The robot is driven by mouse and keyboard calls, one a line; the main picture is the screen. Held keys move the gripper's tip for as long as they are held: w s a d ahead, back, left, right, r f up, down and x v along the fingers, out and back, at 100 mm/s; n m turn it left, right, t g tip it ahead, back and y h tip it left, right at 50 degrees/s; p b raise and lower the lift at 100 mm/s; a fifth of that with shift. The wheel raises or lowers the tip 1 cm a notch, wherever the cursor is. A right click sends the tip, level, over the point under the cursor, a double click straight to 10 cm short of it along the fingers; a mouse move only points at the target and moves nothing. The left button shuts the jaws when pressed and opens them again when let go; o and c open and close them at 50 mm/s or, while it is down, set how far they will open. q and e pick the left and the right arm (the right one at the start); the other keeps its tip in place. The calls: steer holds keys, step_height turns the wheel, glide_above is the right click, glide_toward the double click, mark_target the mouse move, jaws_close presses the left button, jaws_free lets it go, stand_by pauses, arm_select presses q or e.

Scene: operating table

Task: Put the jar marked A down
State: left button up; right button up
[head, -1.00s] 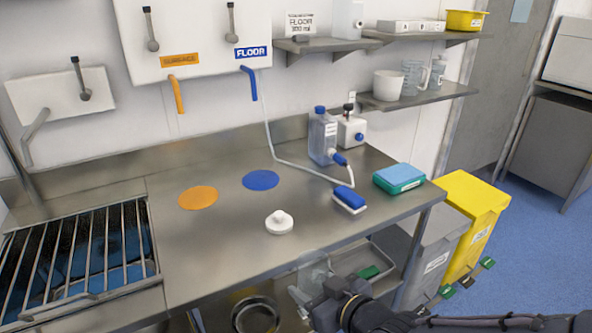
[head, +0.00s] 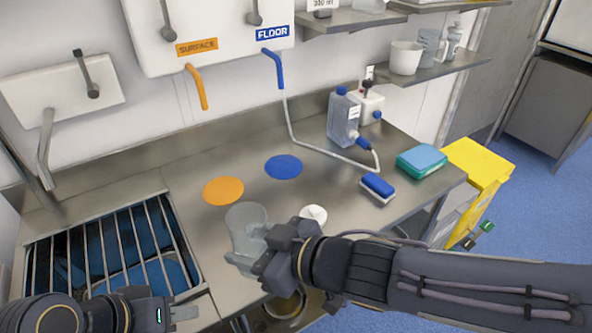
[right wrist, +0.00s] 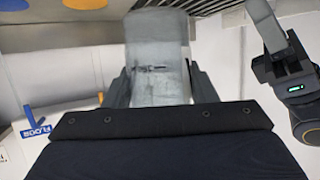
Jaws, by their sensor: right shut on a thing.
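A clear, greyish jar (head: 246,218) is held upright or nearly so in my right gripper (head: 258,262), in front of the orange disc (head: 223,190) on the steel bench. In the right wrist view the jar (right wrist: 156,62) sits between both fingers, with a small dark mark on its side. I cannot read a letter on it. Whether its base touches the bench is hidden by the gripper. My left gripper (head: 178,313) is low at the left, near the sink grate; its jaws are unclear. It also shows in the right wrist view (right wrist: 264,25).
A white round lid (head: 314,213) lies just right of the jar. The barred sink (head: 112,250) is at left.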

steer(key=shift+w+a+f+b, duration=0.8)
steer(key=shift+w+f+b, duration=0.05)
steer(key=shift+w+f, duration=1.3)
steer(key=shift+w+a+f+b, duration=0.8)
steer(key=shift+w+f, duration=1.3)
steer(key=shift+w+a+f+b, duration=0.8)
steer(key=shift+w+f+b, duration=0.05)
steer(key=shift+w+f, duration=1.3)
steer(key=shift+f, duration=0.1)
steer(key=o, duration=0.5)
steer(key=shift+f, duration=0.1)
steer(key=o, duration=0.5)
